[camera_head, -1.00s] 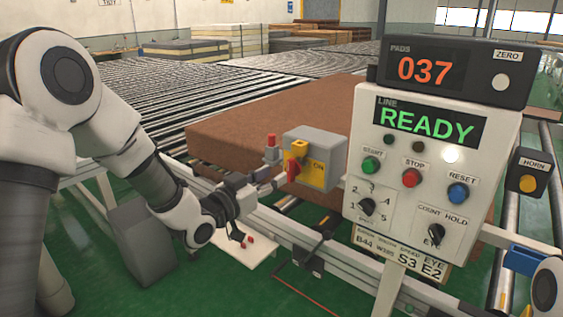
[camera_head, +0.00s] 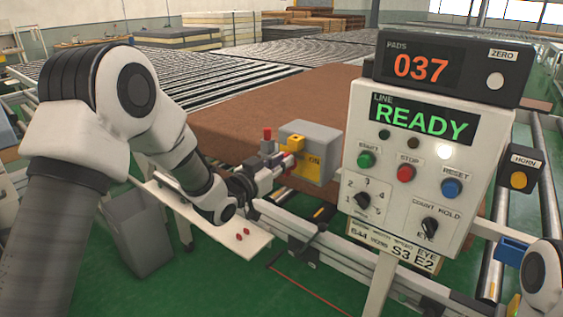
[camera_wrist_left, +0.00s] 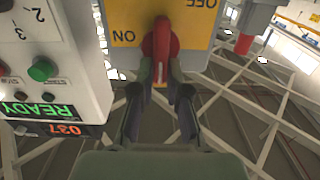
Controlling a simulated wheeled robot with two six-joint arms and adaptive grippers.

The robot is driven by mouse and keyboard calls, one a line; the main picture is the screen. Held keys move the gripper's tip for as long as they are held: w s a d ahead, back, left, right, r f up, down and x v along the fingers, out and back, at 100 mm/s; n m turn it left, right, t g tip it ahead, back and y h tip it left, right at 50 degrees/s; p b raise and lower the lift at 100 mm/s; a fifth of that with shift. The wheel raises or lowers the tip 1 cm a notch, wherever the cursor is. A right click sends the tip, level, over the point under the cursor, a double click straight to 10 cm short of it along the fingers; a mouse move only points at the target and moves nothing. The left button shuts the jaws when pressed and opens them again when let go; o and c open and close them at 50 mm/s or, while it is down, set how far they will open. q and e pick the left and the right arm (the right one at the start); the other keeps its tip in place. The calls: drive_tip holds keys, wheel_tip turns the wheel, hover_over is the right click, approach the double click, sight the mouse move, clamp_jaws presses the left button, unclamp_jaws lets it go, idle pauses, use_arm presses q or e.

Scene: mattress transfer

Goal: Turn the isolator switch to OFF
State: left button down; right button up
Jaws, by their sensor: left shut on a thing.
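The isolator switch is a grey box (camera_head: 312,134) with a yellow front plate (camera_head: 316,170), left of the control panel. In the left wrist view its red handle (camera_wrist_left: 160,38) stands on the yellow plate (camera_wrist_left: 125,15), with ON and OFF lettering that appears upside down. My left gripper (camera_head: 284,164) is at the front of the box. In the wrist view its fingers (camera_wrist_left: 160,75) are shut on the red handle from both sides. In the head view the gripper hides most of the handle. My right gripper is not in view.
The control panel (camera_head: 393,222) stands close on the right, showing READY, with a display (camera_head: 420,68) reading 037 on top. A brown mattress (camera_head: 235,125) lies behind the box. A small white shelf (camera_head: 215,232) with red pieces is below my left arm.

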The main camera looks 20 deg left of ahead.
use_arm(q)
drive_tip(key=shift+a+n, duration=0.1)
drive_tip(key=shift+n, duration=0.3)
drive_tip(key=n, duration=0.5)
drive_tip(key=a+f+n, duration=0.1)
drive_tip(key=n, duration=0.5)
drive_tip(key=n+p, duration=0.1)
drive_tip(key=n, duration=0.5)
drive_tip(key=shift+w+a+f, duration=0.3)
drive_tip(key=shift+w+f, duration=0.05)
drive_tip(key=c, duration=1.2)
unclamp_jaws()
drive_tip(key=shift+f, duration=0.1)
drive_tip(key=shift+o, duration=0.2)
